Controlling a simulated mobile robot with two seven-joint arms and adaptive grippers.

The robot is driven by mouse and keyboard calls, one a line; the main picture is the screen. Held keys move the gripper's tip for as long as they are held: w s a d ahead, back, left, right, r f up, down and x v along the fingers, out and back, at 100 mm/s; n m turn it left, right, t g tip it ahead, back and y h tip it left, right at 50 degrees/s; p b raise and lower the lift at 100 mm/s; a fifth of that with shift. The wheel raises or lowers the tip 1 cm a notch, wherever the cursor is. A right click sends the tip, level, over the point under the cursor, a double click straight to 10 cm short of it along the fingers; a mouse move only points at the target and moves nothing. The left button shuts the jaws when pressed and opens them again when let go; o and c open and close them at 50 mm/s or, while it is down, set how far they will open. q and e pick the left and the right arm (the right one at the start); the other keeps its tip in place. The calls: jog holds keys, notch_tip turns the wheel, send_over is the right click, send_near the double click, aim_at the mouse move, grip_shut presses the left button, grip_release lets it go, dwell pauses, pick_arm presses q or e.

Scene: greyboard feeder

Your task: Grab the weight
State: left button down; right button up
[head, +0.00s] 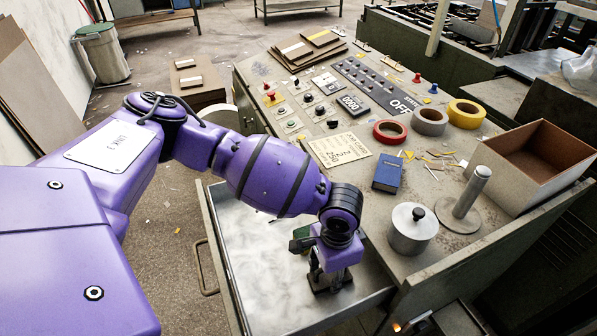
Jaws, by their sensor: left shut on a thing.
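The weight (341,284) looks like a small dark block low in the open drawer, largely covered by my left gripper. My left gripper (328,274) points down into the drawer and is shut on it. I cannot tell whether the weight touches the drawer floor. The open drawer (252,262) has a pale, scuffed metal floor. My right gripper is not in view.
On the console above stand a silver lidded cylinder (412,232), a metal post on a round base (470,196), a blue book (387,173), tape rolls (430,121) and an open box (531,168). The drawer's left part is clear.

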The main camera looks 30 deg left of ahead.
pick_arm(q)
jog(key=shift+w+r, duration=0.15)
jog(key=shift+r, duration=0.1)
